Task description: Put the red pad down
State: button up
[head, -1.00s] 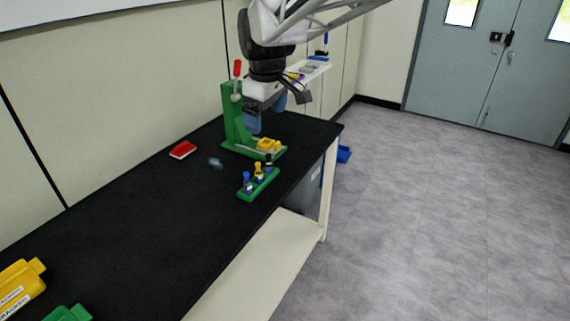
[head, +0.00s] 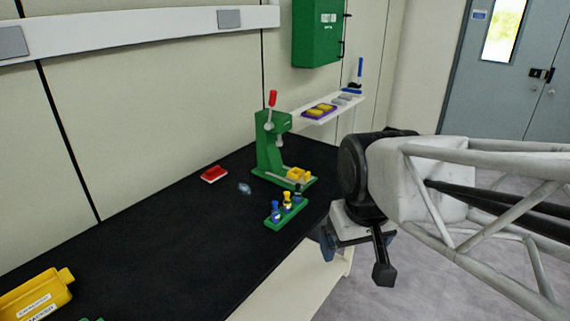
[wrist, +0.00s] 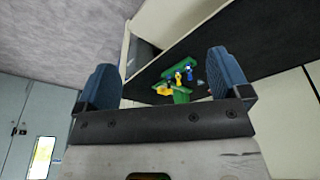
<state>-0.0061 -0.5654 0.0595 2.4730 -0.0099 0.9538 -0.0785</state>
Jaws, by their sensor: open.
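The red pad (head: 214,174) lies flat on the black table (head: 150,245), towards its back edge and left of the green press. My gripper (head: 345,246) is off to the right in the head view, near the table's front right edge and well apart from the pad. In the wrist view the two blue fingers of my gripper (wrist: 165,78) are spread wide with nothing between them.
The green press (head: 268,145) with a red-tipped lever stands right of the pad. A green rack (head: 287,215) with several coloured pieces stands in front. A small clear item (head: 245,188) lies near the pad. A yellow container (head: 35,297) is at front left. The table's middle is clear.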

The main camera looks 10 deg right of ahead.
jog(key=shift+m, duration=0.6)
jog(key=s, duration=0.1)
jog(key=s+f, duration=0.2)
jog(key=shift+s+d, duration=0.25)
jog(key=shift+s, duration=0.05)
dwell(0.6)
jog(key=shift+o, duration=0.5)
